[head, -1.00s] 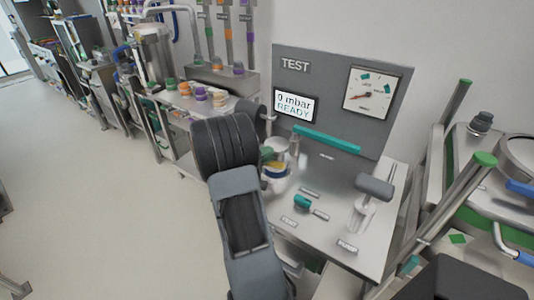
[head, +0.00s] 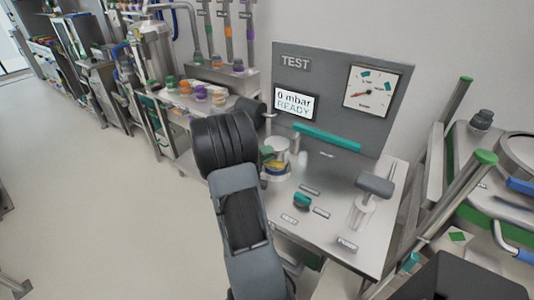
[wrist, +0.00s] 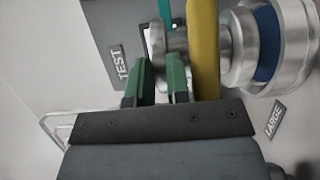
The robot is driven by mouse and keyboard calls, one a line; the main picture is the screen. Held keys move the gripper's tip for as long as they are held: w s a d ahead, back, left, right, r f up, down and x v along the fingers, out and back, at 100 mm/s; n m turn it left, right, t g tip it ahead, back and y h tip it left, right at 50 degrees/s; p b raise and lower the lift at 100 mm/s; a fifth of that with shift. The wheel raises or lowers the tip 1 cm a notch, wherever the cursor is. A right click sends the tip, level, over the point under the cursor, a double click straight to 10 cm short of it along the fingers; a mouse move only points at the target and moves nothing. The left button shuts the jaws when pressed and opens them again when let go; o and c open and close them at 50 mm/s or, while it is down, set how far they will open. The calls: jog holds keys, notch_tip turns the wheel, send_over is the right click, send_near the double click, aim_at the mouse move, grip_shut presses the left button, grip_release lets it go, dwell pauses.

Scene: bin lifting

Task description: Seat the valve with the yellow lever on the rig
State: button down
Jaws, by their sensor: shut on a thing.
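The valve is a silver metal body (wrist: 228,42) with a yellow lever (wrist: 203,50), both large in the wrist view. My gripper (wrist: 161,82) has green fingers close around the valve's narrow grey part, left of the lever. In the head view my gripper (head: 266,154) is mostly hidden by my arm, and the valve (head: 276,167) shows just past it, over the left of the rig's bench (head: 335,232). In the wrist view a blue ring (wrist: 268,40) and a wide metal ring (wrist: 298,62) lie right of the body. I cannot tell whether the valve is fully down.
The rig's grey TEST panel (head: 335,75) stands behind, with a gauge, a READY screen (head: 295,104) and a teal bar (head: 327,138). A pump handle (head: 374,186) rises on the right and a teal knob (head: 302,201) at the front. A LARGE label (wrist: 274,118) is beside the metal ring.

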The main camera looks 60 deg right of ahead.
jog(key=shift+f+b, duration=0.35)
jog(key=shift+f, duration=0.65)
dwell(0.6)
jog(key=c, duration=1)
grip_release()
jog(key=shift+f, duration=0.15)
jog(key=shift+c, duration=0.3)
jog(key=shift+o, duration=1.1)
jog(key=shift+a, duration=0.1)
jog(key=shift+s, duration=0.1)
